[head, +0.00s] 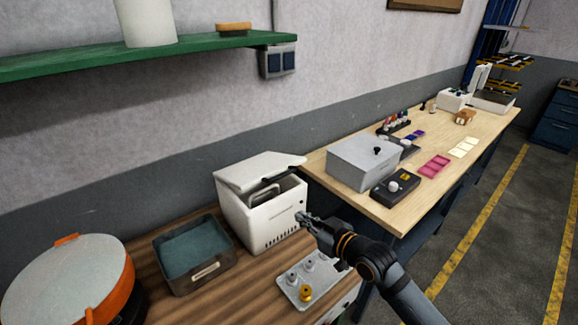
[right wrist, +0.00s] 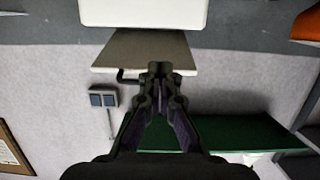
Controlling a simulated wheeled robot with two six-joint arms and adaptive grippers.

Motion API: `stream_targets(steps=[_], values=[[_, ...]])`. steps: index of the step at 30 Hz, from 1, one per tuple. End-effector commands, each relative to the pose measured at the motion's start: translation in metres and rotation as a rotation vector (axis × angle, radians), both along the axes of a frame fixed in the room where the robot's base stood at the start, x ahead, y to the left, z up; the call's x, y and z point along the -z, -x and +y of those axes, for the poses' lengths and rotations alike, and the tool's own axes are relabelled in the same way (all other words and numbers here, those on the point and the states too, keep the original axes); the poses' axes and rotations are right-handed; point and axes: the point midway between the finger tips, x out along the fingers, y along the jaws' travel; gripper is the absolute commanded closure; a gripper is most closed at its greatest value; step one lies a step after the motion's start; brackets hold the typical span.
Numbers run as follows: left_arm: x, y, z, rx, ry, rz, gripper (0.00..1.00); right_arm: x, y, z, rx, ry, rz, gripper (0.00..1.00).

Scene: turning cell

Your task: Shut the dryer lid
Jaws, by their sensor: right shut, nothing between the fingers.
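The white dryer (head: 262,218) stands on the wooden bench. Its lid (head: 255,172) is partly raised, tilted, with a dark gap under its front edge. A dark handle (head: 291,163) sticks out at the lid's right end. My right gripper (head: 303,219) is shut and empty, close to the dryer's front right side and below the lid; I cannot tell whether it touches. In the right wrist view, which is upside down, the shut fingertips (right wrist: 160,70) overlap the lid (right wrist: 140,48), beside the handle (right wrist: 127,78). The dryer body (right wrist: 142,12) is at the top. My left gripper is not in view.
A dark tray (head: 192,255) and an orange round container (head: 70,285) stand left of the dryer. A plate with small pegs (head: 300,283) lies in front. A grey box (head: 362,162) stands on the table to the right. A green shelf (head: 130,58) hangs above.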

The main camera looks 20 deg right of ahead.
Motion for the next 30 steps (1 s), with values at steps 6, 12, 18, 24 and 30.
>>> stream_targets(steps=[6, 12, 18, 24, 30], values=[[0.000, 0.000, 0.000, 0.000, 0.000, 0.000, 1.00, -0.089, -0.036, -0.026, -0.008, -0.128, -0.314, 1.00], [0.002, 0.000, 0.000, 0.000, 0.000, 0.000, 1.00, -0.101, -0.039, -0.031, -0.004, -0.154, -0.359, 1.00], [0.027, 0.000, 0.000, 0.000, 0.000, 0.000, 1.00, -0.098, -0.056, -0.025, -0.001, -0.157, -0.364, 1.00], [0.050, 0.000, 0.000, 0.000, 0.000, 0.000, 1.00, -0.107, -0.093, -0.011, -0.003, -0.160, -0.362, 1.00], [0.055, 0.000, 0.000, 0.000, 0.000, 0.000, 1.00, -0.116, -0.132, 0.004, -0.005, -0.157, -0.359, 1.00]])
